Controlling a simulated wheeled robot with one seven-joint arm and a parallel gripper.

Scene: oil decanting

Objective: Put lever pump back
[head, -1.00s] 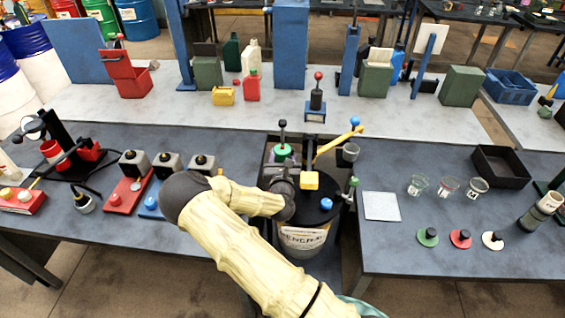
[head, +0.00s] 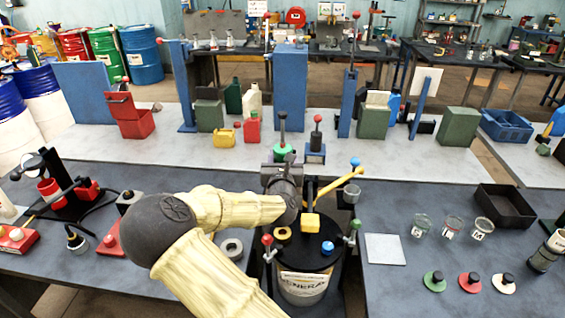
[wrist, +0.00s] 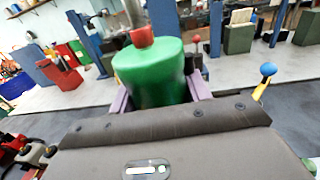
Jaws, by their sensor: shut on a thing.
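My gripper (wrist: 160,93) is shut on a green pump (wrist: 150,68), with a purple finger on each side of its body. The pump has a red collar and a grey upright rod. In the head view the green pump (head: 283,149) shows beyond my wrist, its dark-topped rod upright, above the far side of the drum. Its lower end is hidden. The black-topped drum (head: 303,288) stands below, with a yellow ring (head: 283,233) on its lid. A yellow lever pump with a blue ball end (head: 340,185) stands on the lid, beside my gripper.
Red and green valves (head: 267,241) stand on the drum's rim, with a small cup (head: 351,192) beside the lever. A white plate (head: 385,249), glass beakers (head: 452,228) and a black tray (head: 505,206) are on the right table.

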